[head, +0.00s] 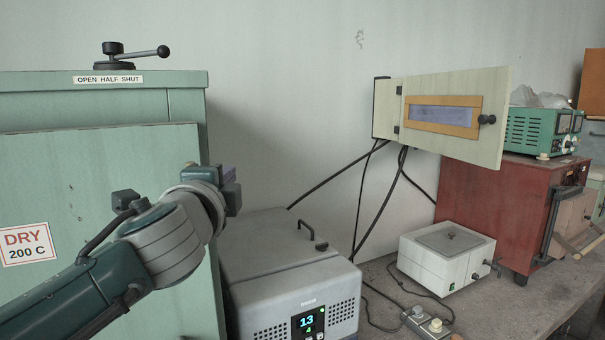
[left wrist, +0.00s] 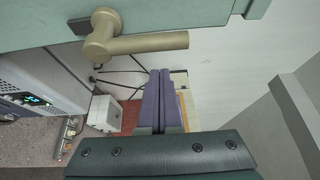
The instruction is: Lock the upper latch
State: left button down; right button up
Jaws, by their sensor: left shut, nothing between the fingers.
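A brass lever handle (left wrist: 140,42) on a round hub sits on the pale green cabinet edge at the top of the left wrist view. It looks like a latch, but I cannot tell from this view alone whether it is the upper one. It does not show in the head view. My left gripper (head: 228,178) is beside the right edge of the green cabinet door (head: 110,175). In the left wrist view its purple fingers (left wrist: 161,80) are shut together and empty, below the handle and apart from it. My right gripper is not in view.
A black lever (head: 135,53) stands on the cabinet top. A grey instrument (head: 285,270) with a lit display stands right of the cabinet. A white box (head: 447,258), a red oven (head: 500,205) and an open panel door (head: 455,90) are farther right. Black cables hang behind.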

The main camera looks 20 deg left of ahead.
pick_arm(q)
jog(key=s+a+p, duration=0.2)
jog(key=s, duration=0.1)
jog(key=shift+s, duration=0.3)
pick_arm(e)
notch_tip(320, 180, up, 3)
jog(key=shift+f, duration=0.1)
